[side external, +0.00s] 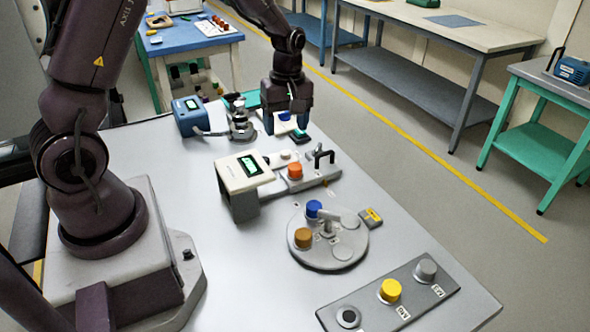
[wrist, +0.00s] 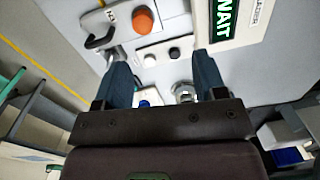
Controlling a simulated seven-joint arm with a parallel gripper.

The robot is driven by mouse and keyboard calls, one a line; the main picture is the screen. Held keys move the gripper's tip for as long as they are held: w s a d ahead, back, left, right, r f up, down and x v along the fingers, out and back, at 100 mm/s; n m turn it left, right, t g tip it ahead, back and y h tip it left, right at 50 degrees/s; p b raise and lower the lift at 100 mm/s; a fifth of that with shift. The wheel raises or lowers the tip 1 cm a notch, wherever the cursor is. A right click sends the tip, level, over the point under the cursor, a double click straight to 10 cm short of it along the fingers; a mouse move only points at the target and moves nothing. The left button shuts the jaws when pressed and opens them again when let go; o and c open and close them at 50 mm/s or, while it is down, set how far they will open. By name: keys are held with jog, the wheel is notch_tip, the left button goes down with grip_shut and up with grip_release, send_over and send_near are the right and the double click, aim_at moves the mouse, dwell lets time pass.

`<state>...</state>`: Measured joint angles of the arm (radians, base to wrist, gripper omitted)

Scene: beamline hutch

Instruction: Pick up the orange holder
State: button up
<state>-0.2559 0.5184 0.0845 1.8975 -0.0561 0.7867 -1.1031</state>
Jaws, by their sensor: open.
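The orange holder (side external: 295,171) is a short round cap seated on a light grey block with a black handle, near the middle of the bench. It also shows in the wrist view (wrist: 143,21), at the top, beyond my fingertips. My gripper (side external: 286,122) is open, fingers pointing down, at the far part of the bench behind the orange holder and apart from it. In the wrist view, the two blue-grey fingers (wrist: 165,72) stand apart with nothing clamped between them. A small blue piece (wrist: 143,103) and a silver round part show lower down between the fingers.
A display box (side external: 245,172) reading "WAIT" in the wrist view stands left of the orange holder. A round turntable (side external: 345,250) carries a blue and a brown-orange cap. A grey strip (side external: 365,310) in front bears yellow and grey caps. A blue box (side external: 192,115) stands behind.

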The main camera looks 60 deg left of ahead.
aim_at(294, 165)
jog(key=f+n, duration=0.1)
jog(key=f, duration=0.3)
jog(key=w+f+n, duration=0.1)
jog(key=f, duration=0.3)
jog(key=w+f+n, duration=0.1)
jog(key=f+n, duration=0.1)
jog(key=f, duration=0.2)
jog(key=shift+w+a+f+t, duration=0.1)
jog(key=shift+a+f+t, duration=0.15)
jog(key=shift+a+t, duration=0.05)
jog(key=c, duration=1)
